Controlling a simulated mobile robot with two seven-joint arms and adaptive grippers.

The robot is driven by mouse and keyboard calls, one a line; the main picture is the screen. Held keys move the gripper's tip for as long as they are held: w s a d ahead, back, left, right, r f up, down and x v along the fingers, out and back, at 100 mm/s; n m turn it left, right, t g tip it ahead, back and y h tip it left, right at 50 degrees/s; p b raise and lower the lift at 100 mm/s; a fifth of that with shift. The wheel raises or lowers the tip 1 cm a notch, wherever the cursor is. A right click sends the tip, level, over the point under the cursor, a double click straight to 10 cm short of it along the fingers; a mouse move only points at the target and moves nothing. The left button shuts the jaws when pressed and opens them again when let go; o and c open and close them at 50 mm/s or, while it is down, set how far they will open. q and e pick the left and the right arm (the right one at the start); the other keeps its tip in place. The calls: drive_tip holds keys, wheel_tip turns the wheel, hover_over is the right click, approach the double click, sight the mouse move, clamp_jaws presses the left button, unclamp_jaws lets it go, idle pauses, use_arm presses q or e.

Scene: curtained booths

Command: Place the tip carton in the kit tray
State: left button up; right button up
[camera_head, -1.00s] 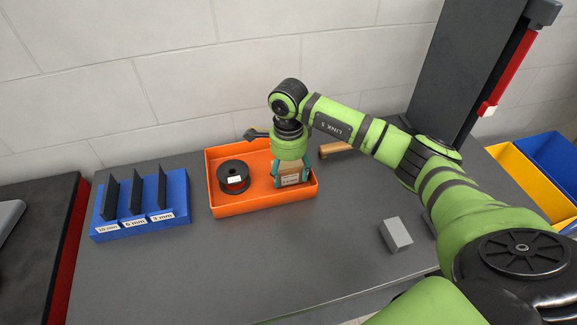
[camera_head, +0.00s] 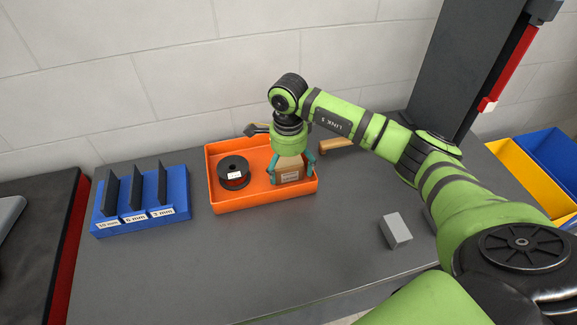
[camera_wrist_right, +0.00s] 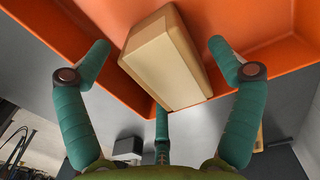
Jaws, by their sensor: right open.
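In the right wrist view the carton (camera_wrist_right: 163,62) lies between the open fingers (camera_wrist_right: 165,75), with gaps visible on both sides, over the orange tray (camera_wrist_right: 270,58). My left gripper is not in view.
A black spool (camera_head: 233,171) sits in the tray's left part. A blue holder with black plates (camera_head: 143,221) stands left. A grey block (camera_head: 395,231) lies right; a wooden piece (camera_head: 337,145) lies behind the tray. Yellow (camera_head: 530,178) and blue bins (camera_head: 553,160) are far right.

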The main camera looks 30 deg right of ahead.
sight(288, 164)
wheel_tip(288, 164, up, 12)
drive_tip(key=b, duration=0.3)
drive_tip(key=shift+f+b, duration=0.2)
drive_tip(key=shift+b, duration=0.1)
